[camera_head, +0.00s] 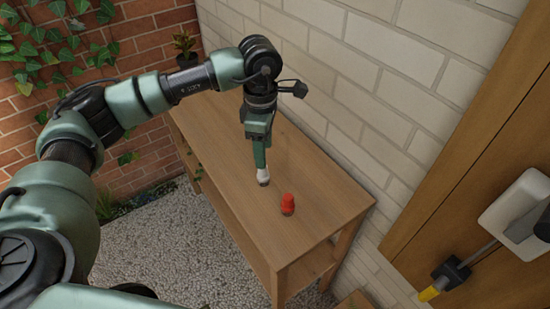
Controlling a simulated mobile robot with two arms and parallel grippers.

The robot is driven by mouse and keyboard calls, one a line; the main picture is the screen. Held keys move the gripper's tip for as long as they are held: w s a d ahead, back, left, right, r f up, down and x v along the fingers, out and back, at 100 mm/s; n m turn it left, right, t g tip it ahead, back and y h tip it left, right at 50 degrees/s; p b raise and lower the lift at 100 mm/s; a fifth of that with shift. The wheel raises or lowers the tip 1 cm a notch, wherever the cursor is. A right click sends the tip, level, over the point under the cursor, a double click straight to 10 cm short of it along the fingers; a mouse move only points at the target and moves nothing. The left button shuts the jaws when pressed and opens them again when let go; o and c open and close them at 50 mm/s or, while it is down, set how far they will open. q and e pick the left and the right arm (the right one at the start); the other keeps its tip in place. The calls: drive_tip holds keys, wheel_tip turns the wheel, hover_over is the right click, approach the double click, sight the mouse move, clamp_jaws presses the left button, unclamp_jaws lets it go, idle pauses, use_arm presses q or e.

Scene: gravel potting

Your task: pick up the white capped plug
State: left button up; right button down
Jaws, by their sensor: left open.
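The white capped plug (263,176) stands on the wooden table, near the middle of its top. My left gripper (261,166) points down right over it, with the green fingers at the plug's upper end. The fingers overlap the plug's top in this view, so I cannot tell whether they touch it. The left gripper is open. A red object (287,205) stands on the table a little nearer and to the right of the plug. My right gripper does not show.
The wooden table (318,190) stands along a pale brick wall (345,75). A potted plant (186,50) is at its far end. Gravel (170,245) lies to the left. A wooden door with a white plate (512,208) is at the right. The table's near end is clear.

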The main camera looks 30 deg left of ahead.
sight(263, 175)
use_arm(q)
drive_tip(key=shift+a+f, duration=0.15)
drive_tip(key=f+p, duration=0.1)
drive_tip(key=s+f+p, duration=0.1)
drive_tip(key=f, duration=0.4)
drive_tip(key=shift+w+p, duration=0.3)
drive_tip(key=shift+p, duration=0.1)
drive_tip(key=shift+f, duration=0.3)
drive_tip(key=c, duration=1)
drive_tip(key=shift+s, duration=0.15)
clamp_jaws()
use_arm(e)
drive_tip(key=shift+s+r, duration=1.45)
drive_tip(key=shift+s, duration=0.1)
